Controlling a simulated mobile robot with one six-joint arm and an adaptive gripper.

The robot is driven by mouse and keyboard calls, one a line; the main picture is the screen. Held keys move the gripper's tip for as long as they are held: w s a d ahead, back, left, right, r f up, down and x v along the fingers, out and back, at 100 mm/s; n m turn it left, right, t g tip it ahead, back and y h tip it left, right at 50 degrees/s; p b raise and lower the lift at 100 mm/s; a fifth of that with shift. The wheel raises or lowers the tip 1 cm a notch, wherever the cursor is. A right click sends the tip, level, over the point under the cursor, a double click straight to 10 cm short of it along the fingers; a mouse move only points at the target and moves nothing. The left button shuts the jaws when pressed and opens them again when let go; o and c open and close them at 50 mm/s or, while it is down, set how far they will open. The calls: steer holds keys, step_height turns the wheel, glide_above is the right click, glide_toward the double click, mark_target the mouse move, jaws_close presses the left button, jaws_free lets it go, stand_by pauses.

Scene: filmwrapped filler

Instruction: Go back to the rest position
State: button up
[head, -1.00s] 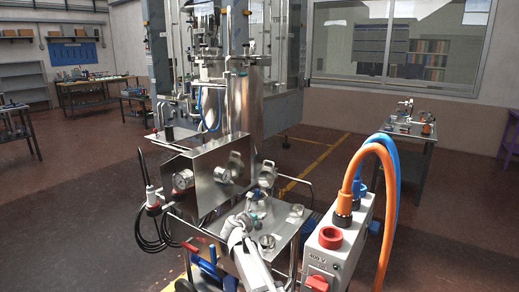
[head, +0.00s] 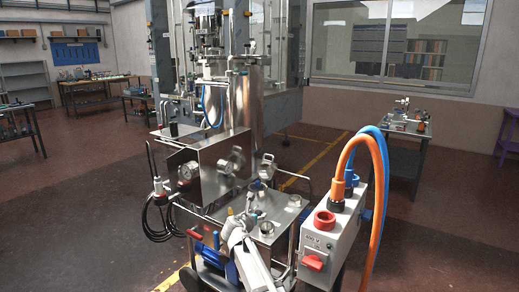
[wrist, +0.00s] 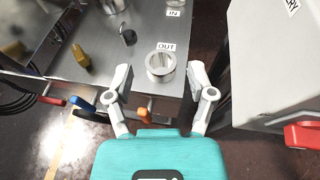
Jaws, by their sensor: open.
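My gripper (head: 240,222) shows in the head view at the front edge of a steel cart (head: 280,207). In the wrist view my gripper (wrist: 159,75) has its two pale fingers spread apart with nothing held between them. An open metal ring or cup (wrist: 160,68) marked "OUT" stands on the steel surface beyond the fingers. Whether the fingertips touch anything there cannot be told. A teal part of my gripper fills the bottom of the wrist view.
A steel gauge box (head: 208,168) sits on the cart. Dark floor (head: 75,200) is clear on the left.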

steer(key=s+d+f+m+g, duration=0.4)
steer(key=s+d+f+m, duration=0.1)
steer(key=s+d+m, duration=0.35)
steer(key=s+d+f+m+g, duration=0.4)
steer(key=s+d+m, duration=0.3)
steer(key=s+m, duration=0.2)
steer(key=s+d+f+m+g+y, duration=0.1)
steer(key=s+f+m+g+y, duration=0.15)
steer(key=s+m, duration=0.5)
steer(key=s+d+f+m+g+y, duration=0.1)
steer(key=s+d+m+g+y, duration=0.15)
steer(key=s+m, duration=0.55)
step_height(320, 180, up, 16)
steer(key=s+n+p, duration=0.1)
steer(key=p, duration=1.5)
steer(key=shift+a+f, duration=0.25)
steer(key=shift+a, duration=0.1)
steer(key=shift+s, duration=0.1)
steer(key=shift+c, duration=0.3)
